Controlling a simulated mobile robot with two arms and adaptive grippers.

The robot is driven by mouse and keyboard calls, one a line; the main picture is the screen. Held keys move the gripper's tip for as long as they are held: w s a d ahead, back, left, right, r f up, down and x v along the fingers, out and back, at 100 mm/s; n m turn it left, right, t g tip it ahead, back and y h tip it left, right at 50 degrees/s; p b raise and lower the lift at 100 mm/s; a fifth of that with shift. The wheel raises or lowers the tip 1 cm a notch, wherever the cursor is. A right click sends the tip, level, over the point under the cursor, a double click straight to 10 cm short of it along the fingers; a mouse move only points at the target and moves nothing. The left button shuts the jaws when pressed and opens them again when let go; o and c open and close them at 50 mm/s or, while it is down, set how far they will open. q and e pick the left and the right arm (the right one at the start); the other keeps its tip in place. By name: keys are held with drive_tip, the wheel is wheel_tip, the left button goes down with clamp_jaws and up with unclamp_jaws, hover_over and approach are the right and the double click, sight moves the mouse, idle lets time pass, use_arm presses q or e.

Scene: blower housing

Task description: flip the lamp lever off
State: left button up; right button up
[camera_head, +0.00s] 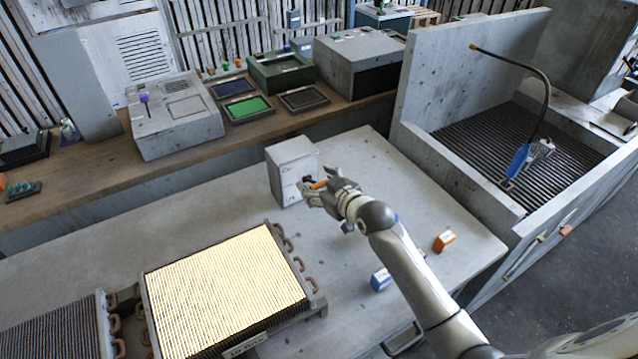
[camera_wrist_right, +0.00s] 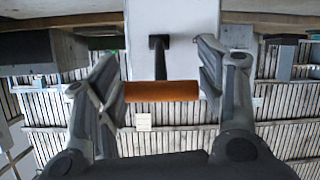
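A grey box (camera_head: 287,172) stands on the grey bench. A lever with an orange handle (camera_head: 317,185) sticks out from its front. My right gripper (camera_head: 312,194) is at this lever. In the right wrist view, the orange handle (camera_wrist_right: 162,91) lies crosswise on a dark stem that joins the pale box face (camera_wrist_right: 172,18). My right gripper (camera_wrist_right: 159,80) is spread wide, with one finger near each end of the handle. I cannot tell whether the fingers touch it. My left gripper is out of view.
A bright, glowing ribbed panel (camera_head: 225,290) lies on the bench. A blue block (camera_head: 381,279) and an orange block (camera_head: 444,241) lie at the right. A walled grated basin (camera_head: 480,135) stands beyond. The bench left of the box is clear.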

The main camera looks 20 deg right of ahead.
drive_tip(key=c, duration=0.9)
drive_tip(key=shift+f+b, duration=0.25)
drive_tip(key=shift+b, duration=0.25)
drive_tip(key=f+t+b, duration=0.1)
drive_tip(key=b, duration=0.1)
drive_tip(key=f+t+b, duration=0.1)
drive_tip(key=b, duration=0.2)
drive_tip(key=shift+s+d+t+y, duration=0.1)
drive_tip(key=shift+s+t+y, duration=0.2)
drive_tip(key=shift+s+t, duration=0.1)
drive_tip(key=shift+s+f, duration=0.2)
drive_tip(key=shift+f, duration=0.9)
